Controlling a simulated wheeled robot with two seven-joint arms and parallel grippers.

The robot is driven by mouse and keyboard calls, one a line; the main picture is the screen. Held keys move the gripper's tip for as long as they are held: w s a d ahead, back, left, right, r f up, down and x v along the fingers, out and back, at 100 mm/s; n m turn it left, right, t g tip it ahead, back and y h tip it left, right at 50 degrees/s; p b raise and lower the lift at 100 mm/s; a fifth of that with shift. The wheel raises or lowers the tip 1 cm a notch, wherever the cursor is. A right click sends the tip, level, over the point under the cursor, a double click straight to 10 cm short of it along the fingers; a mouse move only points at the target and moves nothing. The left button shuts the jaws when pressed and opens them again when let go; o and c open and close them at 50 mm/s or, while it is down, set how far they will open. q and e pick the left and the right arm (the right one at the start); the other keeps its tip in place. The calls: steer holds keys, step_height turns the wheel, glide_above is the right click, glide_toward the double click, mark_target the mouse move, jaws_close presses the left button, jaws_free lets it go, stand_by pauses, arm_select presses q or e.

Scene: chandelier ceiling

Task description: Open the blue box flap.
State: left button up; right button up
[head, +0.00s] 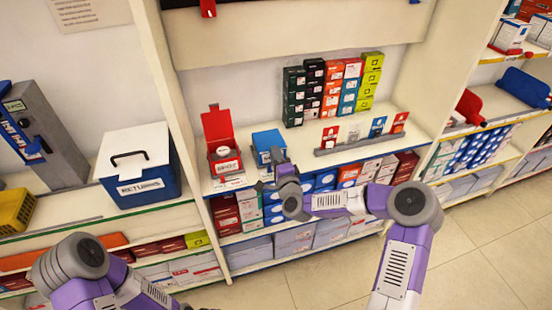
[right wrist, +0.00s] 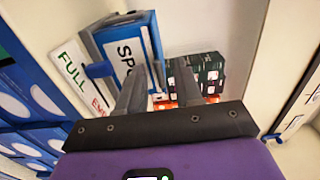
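The blue box (head: 268,141) stands on the middle shelf with its blue top flap down and a white label on its front.
An open red box (head: 219,128) with a white ball stands left of the blue box. Stacked small boxes (head: 313,94) are behind right, and a card rack (head: 365,140) is to the right. A returns bin (head: 138,165) stands on the left unit. A shelf divider separates the units.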

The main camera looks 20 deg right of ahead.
jaws_close()
stand_by(1.4)
